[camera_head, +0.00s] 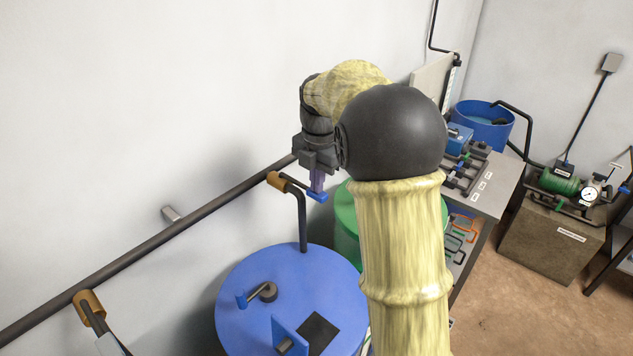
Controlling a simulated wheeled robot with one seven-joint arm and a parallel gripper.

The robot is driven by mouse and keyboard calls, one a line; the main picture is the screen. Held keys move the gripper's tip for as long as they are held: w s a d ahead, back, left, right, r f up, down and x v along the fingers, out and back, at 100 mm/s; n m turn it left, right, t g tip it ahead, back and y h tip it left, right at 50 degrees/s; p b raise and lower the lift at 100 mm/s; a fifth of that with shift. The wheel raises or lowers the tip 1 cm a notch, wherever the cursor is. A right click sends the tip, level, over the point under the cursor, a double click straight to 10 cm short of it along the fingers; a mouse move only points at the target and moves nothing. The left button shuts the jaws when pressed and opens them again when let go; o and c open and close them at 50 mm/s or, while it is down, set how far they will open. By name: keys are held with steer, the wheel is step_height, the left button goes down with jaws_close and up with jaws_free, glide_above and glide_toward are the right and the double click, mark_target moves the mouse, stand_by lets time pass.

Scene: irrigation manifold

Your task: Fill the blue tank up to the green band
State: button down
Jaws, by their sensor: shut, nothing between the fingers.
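A large blue tank (240,290) with a closed round lid stands at the bottom centre. Its side is mostly hidden, and I see no green band or water level on it. A dark pipe (302,222) drops to its lid from a brass-coloured valve (277,181) on the wall pipe. The valve has a blue lever (316,196) pointing right. My gripper (317,187) is shut and empty, pointing down at the lever's end. I cannot tell whether the fingers touch the lever. My arm hides part of the scene to the right.
A green tank (346,212) stands behind my arm. A second brass valve (88,305) is at lower left on the wall pipe (150,245). A bench (505,185), an open blue tub (484,123) with water and a green pump (558,180) are at right. Brown floor (510,310) is clear at lower right.

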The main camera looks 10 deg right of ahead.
mark_target(321, 194)
steer(key=shift+s+d+f+t+y+b, duration=0.15)
steer(key=shift+f+t+y+b, duration=0.5)
steer(key=shift+b, duration=1.05)
steer(key=shift+s+d+f+t+y+b, duration=0.15)
steer(key=shift+f+t+b, duration=0.2)
steer(key=shift+f+b, duration=0.95)
steer(key=shift+a+r+b, duration=0.1)
steer(key=shift+r+b, duration=0.2)
steer(key=shift+b, duration=0.5)
steer(key=shift+s, duration=0.1)
steer(key=shift+f, duration=0.15)
stand_by(3.9)
